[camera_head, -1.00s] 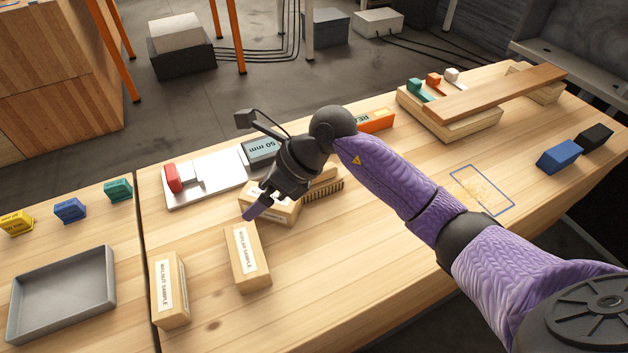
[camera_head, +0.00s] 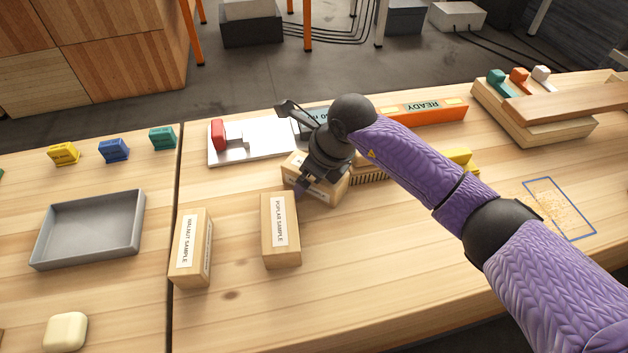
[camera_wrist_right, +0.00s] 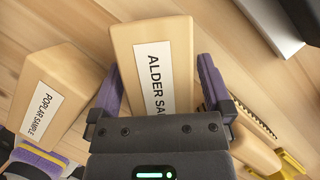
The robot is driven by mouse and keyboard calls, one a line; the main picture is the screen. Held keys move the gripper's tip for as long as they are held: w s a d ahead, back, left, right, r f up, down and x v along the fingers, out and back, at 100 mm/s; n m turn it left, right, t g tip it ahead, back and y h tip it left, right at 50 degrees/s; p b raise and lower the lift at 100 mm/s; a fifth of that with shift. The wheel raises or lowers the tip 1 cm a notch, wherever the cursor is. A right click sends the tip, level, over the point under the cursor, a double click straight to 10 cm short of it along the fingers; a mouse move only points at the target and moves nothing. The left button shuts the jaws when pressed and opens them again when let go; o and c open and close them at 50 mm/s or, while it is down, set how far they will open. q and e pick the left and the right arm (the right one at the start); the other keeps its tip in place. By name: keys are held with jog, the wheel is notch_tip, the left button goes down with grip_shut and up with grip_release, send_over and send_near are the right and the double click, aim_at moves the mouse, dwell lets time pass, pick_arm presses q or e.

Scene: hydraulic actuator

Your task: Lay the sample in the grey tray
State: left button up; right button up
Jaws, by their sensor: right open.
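The grey tray (camera_head: 91,258) is empty on the left table section in the head view. My right gripper (camera_head: 304,186) is down at a wooden block, the alder sample (camera_head: 294,167). In the right wrist view my right gripper (camera_wrist_right: 161,88) is open, with one purple finger on each side of the alder sample (camera_wrist_right: 125,45), whose label reads "ALDER SA…". I cannot tell whether the fingers touch it. The poplar sample (camera_head: 281,253) and walnut sample (camera_head: 185,275) stand nearer the front edge. My left gripper is not in view.
A brush (camera_head: 369,176) lies close to the right of the alder sample. Behind it are a metal plate with a red block (camera_head: 218,134) and an orange READY sign (camera_head: 425,110). Yellow, blue and teal (camera_head: 162,138) blocks stand behind the tray. A cream block (camera_head: 66,331) sits in front.

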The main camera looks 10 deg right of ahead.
jog(key=shift+f, duration=0.1)
dwell(0.4)
grip_shut()
